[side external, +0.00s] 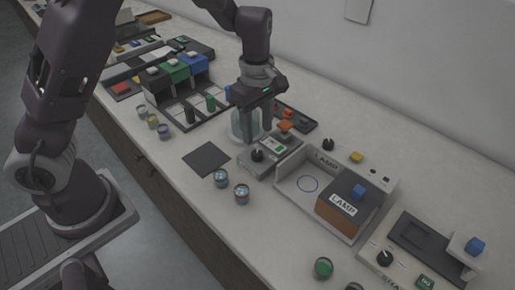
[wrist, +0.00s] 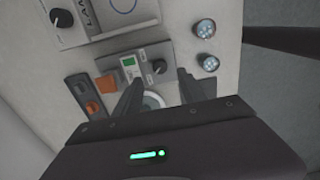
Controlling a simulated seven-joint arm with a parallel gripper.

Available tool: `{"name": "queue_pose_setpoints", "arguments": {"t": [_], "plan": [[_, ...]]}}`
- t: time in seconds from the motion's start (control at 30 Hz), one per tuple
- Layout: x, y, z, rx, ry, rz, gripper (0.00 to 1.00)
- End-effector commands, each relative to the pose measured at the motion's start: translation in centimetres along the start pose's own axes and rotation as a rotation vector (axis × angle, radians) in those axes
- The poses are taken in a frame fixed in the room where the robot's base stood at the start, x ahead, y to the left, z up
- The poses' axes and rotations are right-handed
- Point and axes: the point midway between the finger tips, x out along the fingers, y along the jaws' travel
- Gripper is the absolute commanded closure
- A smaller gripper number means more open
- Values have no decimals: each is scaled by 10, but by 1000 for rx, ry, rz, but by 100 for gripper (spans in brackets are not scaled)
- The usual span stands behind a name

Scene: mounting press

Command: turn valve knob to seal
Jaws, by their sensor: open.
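A black knob with a white pointer line (side external: 257,155) sits on a small grey panel (side external: 248,168) with a green-marked display. In the wrist view the knob (wrist: 158,66) lies just beyond and between my fingertips. My gripper (side external: 255,138) points down close behind this panel. In the wrist view my gripper (wrist: 159,78) is open, with nothing visible held between its fingers. Whether the fingers touch anything is unclear.
Beside the panel are orange parts on a dark tray (side external: 304,121). Two jars (side external: 221,179) and (side external: 241,194) stand in front. A LAMP box (side external: 345,207) and other knobs (side external: 328,144) and (side external: 384,258) are to the right. A dark mat (side external: 206,159) lies left.

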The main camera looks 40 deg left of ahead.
Motion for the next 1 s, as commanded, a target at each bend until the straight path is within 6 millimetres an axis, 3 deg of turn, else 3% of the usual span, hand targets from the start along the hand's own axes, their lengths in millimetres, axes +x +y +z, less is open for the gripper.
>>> {"name": "queue_pose_setpoints", "arguments": {"t": [0.4, 0.7, 0.73, 0.97, 1.0], "plan": [[69, 1, -2, -22, 10, -6, 52], [76, 1, -2, -19, 10, -5, 52], [76, 1, -2, -19, 10, -5, 54], [75, 1, -2, -19, 9, -5, 99], [75, 1, -2, -19, 9, -5, 100]]}}
